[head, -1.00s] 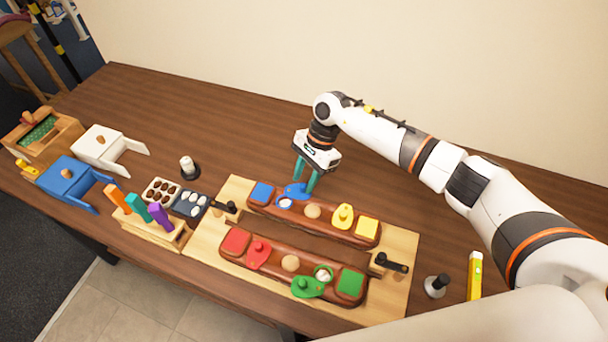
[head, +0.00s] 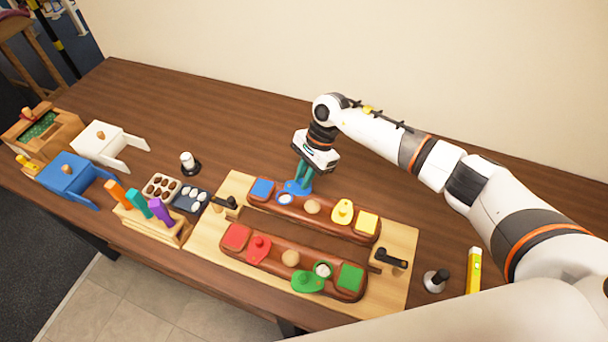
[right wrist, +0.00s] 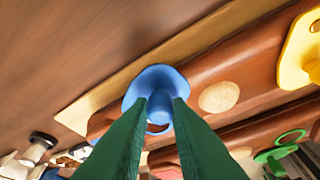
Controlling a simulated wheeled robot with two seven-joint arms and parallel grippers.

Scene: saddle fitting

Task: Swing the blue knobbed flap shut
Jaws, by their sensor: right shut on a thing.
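The blue knobbed flap (head: 297,187) is on the far brown wooden bar (head: 331,224), between the blue square and the round wooden disc. A white-ringed round spot (head: 285,198) shows uncovered beside the flap. My right gripper (head: 302,184) comes down from above and is shut on the flap's knob. In the right wrist view the green fingers (right wrist: 160,108) sit on either side of the blue knob, and the blue flap (right wrist: 155,80) spreads out behind them. The left gripper is out of view.
The same far bar carries a yellow knobbed flap (head: 343,211). The near bar has a red flap (head: 257,248) and a green flap (head: 308,282). Black latches stand at the board's ends (head: 391,258). The table behind the board is clear.

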